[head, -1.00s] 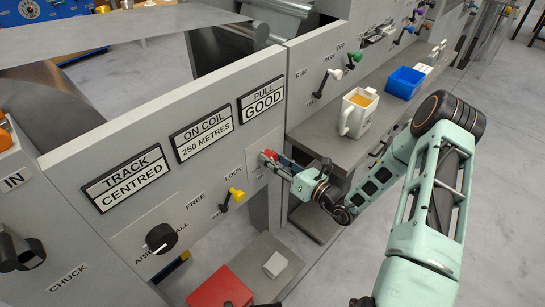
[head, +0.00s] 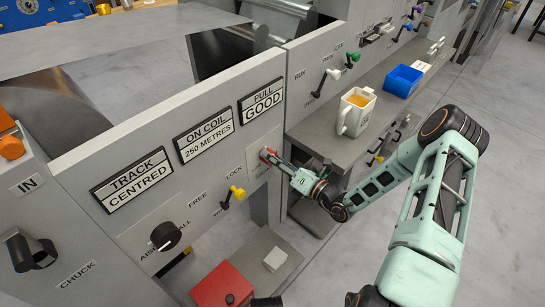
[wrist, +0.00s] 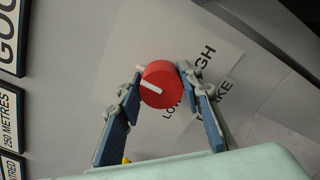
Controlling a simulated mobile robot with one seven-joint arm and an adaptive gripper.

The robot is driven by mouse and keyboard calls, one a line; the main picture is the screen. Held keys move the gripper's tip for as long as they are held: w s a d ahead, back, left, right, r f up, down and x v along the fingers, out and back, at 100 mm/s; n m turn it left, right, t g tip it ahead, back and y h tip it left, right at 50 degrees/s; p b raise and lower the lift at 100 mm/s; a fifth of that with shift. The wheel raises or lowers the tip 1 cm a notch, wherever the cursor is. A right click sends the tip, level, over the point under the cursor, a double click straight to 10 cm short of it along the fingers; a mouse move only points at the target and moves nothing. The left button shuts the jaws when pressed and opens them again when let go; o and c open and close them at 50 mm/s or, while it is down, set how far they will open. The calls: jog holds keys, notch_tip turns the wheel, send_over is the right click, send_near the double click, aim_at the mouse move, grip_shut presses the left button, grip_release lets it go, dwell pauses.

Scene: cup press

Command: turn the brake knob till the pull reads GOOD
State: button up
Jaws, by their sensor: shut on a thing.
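The red brake knob (wrist: 161,86) with a white pointer mark sits on a pale plate on the grey panel. In the wrist view the pointer lies toward the left, slightly up. My gripper (wrist: 160,74) is shut on the knob, one finger on each side. In the head view the gripper (head: 270,158) reaches the panel from the right and hides most of the knob (head: 264,153). The PULL sign (head: 262,103) above it reads GOOD. In the wrist view the plate's lettering is partly hidden by the knob and a finger.
The yellow lever (head: 236,194) and a black knob (head: 165,237) are to the left on the same panel. A white mug (head: 356,112) with orange contents and a blue bin (head: 403,81) stand on the shelf behind my arm. A red box (head: 222,287) is below.

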jog(key=shift+s+f, duration=0.1)
jog(key=o, duration=1.2)
jog(key=shift+c, duration=0.2)
jog(key=v, duration=1.2)
